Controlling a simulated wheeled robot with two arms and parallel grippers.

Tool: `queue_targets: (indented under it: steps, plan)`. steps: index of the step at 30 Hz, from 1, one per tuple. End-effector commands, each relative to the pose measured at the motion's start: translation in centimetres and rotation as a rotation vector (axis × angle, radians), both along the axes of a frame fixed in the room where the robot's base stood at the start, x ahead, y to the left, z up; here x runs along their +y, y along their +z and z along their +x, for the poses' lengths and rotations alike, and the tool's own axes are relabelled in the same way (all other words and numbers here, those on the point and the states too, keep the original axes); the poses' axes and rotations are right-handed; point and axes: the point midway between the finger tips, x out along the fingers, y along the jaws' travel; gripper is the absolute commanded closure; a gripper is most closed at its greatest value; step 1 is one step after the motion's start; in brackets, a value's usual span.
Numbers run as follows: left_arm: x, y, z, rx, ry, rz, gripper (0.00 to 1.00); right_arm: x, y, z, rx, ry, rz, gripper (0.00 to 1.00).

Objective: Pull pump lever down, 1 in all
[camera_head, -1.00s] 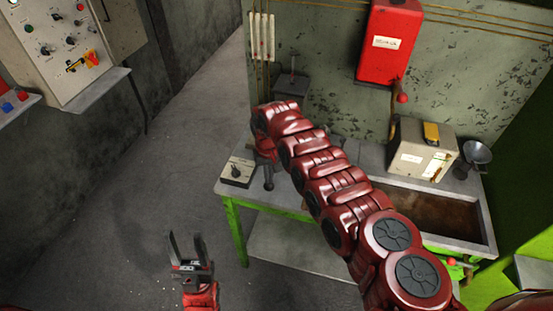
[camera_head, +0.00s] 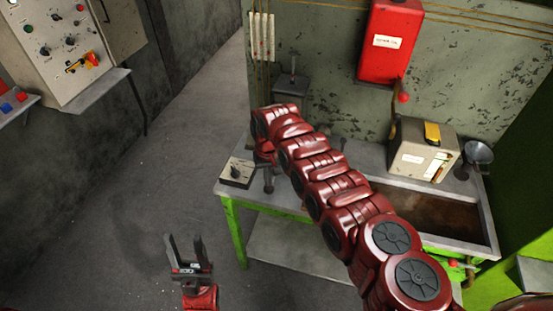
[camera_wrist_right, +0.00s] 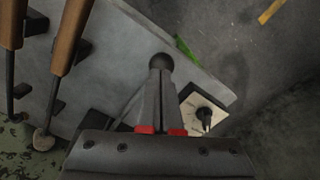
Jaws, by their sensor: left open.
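My right gripper (camera_wrist_right: 161,72) points at the black ball knob of the pump lever (camera_wrist_right: 161,58) in the right wrist view. Its two fingers are close together, with the knob at their tips. A thin grey rod runs from beside the fingers toward a dark box at lower left. In the head view my right gripper (camera_head: 268,181) is over the bench's left end, partly hidden by my own red arm, and its grip is hard to see there. My left gripper (camera_head: 188,254) is open and empty above the floor at lower left.
A bench (camera_head: 235,205) with green legs carries a small switch box (camera_head: 237,172), a beige box (camera_head: 420,158) and a sunken trough (camera_head: 430,217). A red box (camera_head: 388,45) hangs on the wall. Wooden handles (camera_wrist_right: 72,35) stand left in the wrist view. The left floor is clear.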

Motion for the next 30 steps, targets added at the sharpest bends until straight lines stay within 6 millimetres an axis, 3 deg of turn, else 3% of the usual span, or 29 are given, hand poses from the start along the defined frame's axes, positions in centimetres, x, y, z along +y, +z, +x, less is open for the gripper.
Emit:
queue_targets:
  steps: [10, 21, 30]
  plan:
    - [0.0, 0.4, 0.0, 0.000, 0.000, 0.000, 0.50, -0.3, 4.6, 0.9, -0.003, -0.001, 0.002, 1.00]
    - [0.0, -2.0, 0.0, 0.000, 0.000, 0.000, 0.50, -0.5, 8.7, 1.7, -0.002, 0.001, 0.000, 1.00]
    - [0.0, -1.8, 0.0, 0.000, 0.000, 0.000, 0.50, -0.5, 9.4, 1.7, -0.001, 0.000, 0.001, 1.00]
